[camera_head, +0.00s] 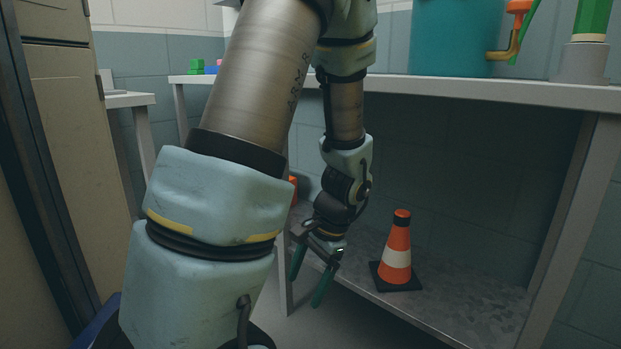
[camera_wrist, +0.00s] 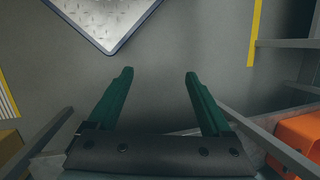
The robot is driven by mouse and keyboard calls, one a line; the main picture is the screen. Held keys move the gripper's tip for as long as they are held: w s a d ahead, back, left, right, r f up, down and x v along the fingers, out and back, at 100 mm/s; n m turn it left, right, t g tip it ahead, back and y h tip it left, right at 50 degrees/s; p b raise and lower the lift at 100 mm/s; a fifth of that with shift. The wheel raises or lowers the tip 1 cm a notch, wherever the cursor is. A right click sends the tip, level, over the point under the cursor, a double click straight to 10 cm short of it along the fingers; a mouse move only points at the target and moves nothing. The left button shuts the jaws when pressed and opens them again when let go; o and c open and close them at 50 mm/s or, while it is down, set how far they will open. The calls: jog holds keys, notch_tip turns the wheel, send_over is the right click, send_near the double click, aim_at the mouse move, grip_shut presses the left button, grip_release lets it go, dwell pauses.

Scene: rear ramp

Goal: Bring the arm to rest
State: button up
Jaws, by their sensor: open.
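My arm reaches forward and bends downward in the head view. My gripper (camera_head: 310,291) hangs low in front of the shelf, left of the traffic cone, with its green fingers pointing down. In the wrist view my gripper (camera_wrist: 160,73) shows two green fingers spread apart. Nothing is between them, only grey floor beyond. The gripper is empty and apart from the cone.
An orange and white cone (camera_head: 398,250) stands upright on the lower shelf (camera_head: 480,310). A teal container (camera_head: 455,38) stands on the upper shelf (camera_head: 500,92). Cabinets (camera_head: 60,150) stand at left. A metal plate (camera_wrist: 108,18) and an orange object (camera_wrist: 298,143) show in the wrist view.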

jog(key=a+r+n+t+h+p, duration=0.1)
jog(key=a+r+n+t+h, duration=0.1)
jog(key=a+r+n+h, duration=0.4)
notch_tip(320, 180, up, 37)
jog(key=n+y+p, duration=0.2)
jog(key=p, duration=3.3)
jog(key=shift+s+f+n, duration=0.2)
jog(key=shift+n, duration=0.2)
